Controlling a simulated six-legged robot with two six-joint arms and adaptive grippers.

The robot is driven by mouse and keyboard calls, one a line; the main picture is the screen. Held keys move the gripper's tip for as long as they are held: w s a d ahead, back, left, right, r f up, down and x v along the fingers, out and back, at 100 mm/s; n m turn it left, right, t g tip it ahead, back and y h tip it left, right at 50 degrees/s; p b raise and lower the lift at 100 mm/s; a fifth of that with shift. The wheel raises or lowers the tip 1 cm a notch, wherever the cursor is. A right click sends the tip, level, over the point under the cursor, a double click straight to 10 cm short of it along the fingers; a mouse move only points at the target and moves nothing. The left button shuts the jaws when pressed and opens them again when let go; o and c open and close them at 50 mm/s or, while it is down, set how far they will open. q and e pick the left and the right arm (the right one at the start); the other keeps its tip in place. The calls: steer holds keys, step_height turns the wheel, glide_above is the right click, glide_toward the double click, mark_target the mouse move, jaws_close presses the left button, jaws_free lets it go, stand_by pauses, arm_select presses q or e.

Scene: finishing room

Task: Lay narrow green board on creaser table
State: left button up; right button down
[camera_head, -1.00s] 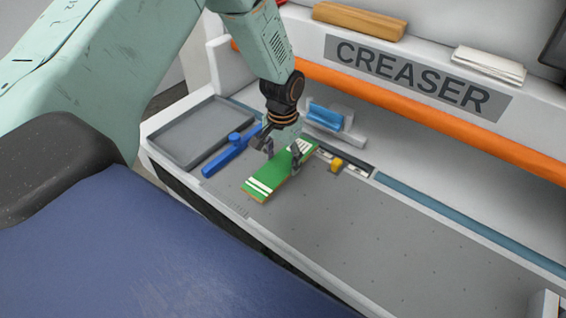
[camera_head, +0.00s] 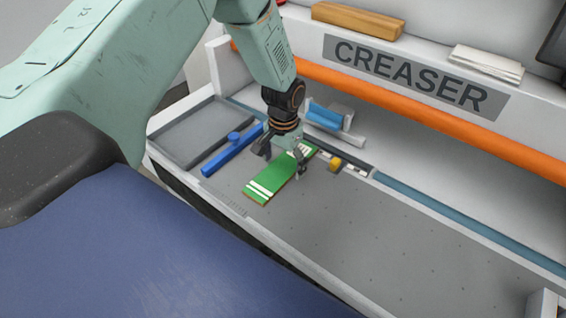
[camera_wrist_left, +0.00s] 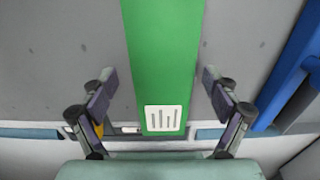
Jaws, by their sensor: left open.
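The narrow green board (camera_head: 278,176) with white stripes lies on the grey creaser table (camera_head: 350,225), its far end near the back rail. It also shows in the left wrist view (camera_wrist_left: 165,60), running between the fingers with a white barred label near the gripper. My left gripper (camera_head: 284,162) is over the board's far end, open, one finger on each side. In the left wrist view the left gripper (camera_wrist_left: 160,100) shows gaps between both fingers and the board's edges. My right gripper is not in view.
A blue bar with a knob (camera_head: 232,151) lies left of the board, next to a grey tray (camera_head: 190,130). A yellow block (camera_head: 335,164) sits by the back rail. The table right of the board is clear. An orange rail (camera_head: 420,112) runs above.

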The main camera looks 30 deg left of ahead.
mark_target(283, 168)
arm_select(q)
steer(key=shift+w+a+r, duration=0.1)
steer(key=shift+a, duration=0.05)
step_height(283, 168, up, 12)
stand_by(0.5)
stand_by(0.4)
stand_by(0.3)
